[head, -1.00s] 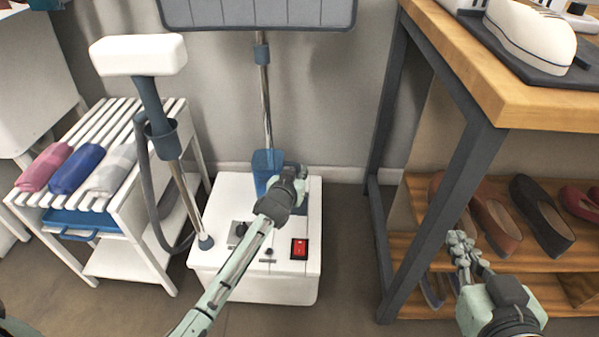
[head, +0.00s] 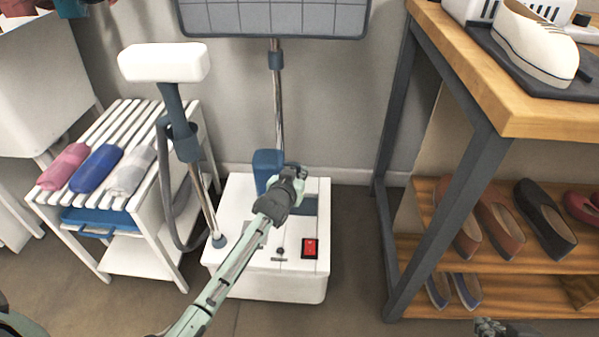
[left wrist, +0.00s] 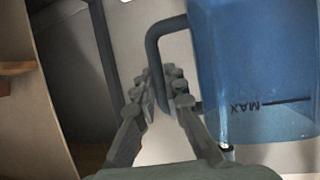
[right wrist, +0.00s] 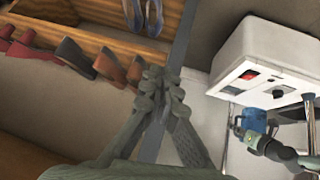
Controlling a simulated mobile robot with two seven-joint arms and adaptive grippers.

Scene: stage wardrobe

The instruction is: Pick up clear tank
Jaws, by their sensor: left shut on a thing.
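The clear tank (head: 267,167) is a see-through blue container with a dark handle, at the white steamer base. In the left wrist view the tank (left wrist: 258,70) fills the upper right, with a MAX mark that looks upside down. My left gripper (head: 292,177) is shut on its handle; the handle passes between the fingertips in the left wrist view (left wrist: 165,92). Whether the tank is clear of the base is hard to tell. My right gripper (right wrist: 160,80) looks shut and empty, away from the tank; only its tip shows at the bottom of the head view (head: 490,326).
The white base (head: 265,285) has a red switch (head: 310,248) and poles. A steamer head (head: 163,62) on a pole and a slatted rack (head: 140,205) with rolled cloths stand left. A wooden table (head: 530,115) and shoe shelves (head: 500,250) stand right.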

